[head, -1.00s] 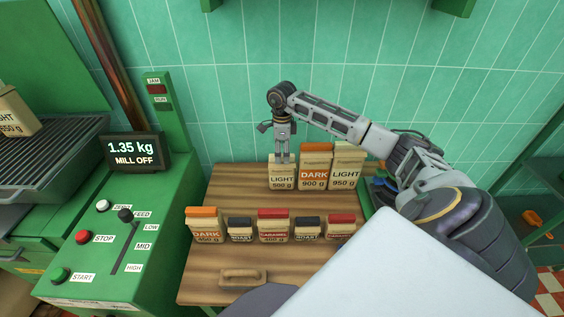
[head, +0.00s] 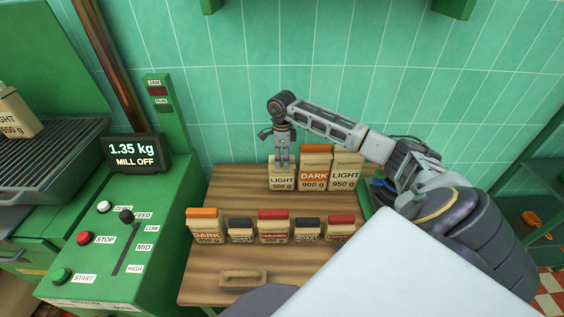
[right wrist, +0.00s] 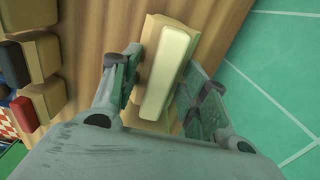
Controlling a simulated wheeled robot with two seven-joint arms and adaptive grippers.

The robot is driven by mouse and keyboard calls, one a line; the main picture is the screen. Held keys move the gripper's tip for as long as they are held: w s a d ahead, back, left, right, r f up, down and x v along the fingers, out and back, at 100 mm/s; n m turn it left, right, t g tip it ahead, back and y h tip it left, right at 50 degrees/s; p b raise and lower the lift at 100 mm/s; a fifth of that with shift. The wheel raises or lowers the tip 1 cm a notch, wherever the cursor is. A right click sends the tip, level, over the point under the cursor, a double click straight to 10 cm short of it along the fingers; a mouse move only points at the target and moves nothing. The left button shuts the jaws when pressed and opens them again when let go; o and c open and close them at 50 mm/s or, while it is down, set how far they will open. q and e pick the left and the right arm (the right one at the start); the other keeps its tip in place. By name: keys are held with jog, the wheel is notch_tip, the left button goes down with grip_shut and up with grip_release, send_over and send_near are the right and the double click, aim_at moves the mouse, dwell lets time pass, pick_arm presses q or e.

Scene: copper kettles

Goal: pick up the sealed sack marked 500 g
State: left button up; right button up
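The sack marked LIGHT 500 g (head: 282,182) stands upright at the back left of the wooden table (head: 235,185). It is tan with a cream top, and the cream top also shows in the right wrist view (right wrist: 166,72). My right gripper (head: 282,164) points down over this sack from above. In the right wrist view my right gripper (right wrist: 163,85) is open, with one finger on each side of the cream top. A gap shows beside the fingers, and no firm grip is visible. The sack's lower part is hidden in the wrist view. My left gripper is not in view.
A DARK 900 g sack (head: 314,170) stands close on the right, then a LIGHT 950 g sack (head: 346,172). Several smaller sacks form a front row, including DARK 450 g (head: 204,227). The tiled wall (head: 240,110) is close behind. A green control panel (head: 110,245) stands left.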

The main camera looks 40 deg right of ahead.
grip_shut()
dwell(0.3)
jog(key=shift+r, duration=0.85)
notch_tip(320, 180, up, 26)
jog(key=p, duration=0.1)
jog(key=shift+r+p, duration=0.2)
jog(key=shift+p, duration=0.15)
dwell(0.3)
dwell(0.6)
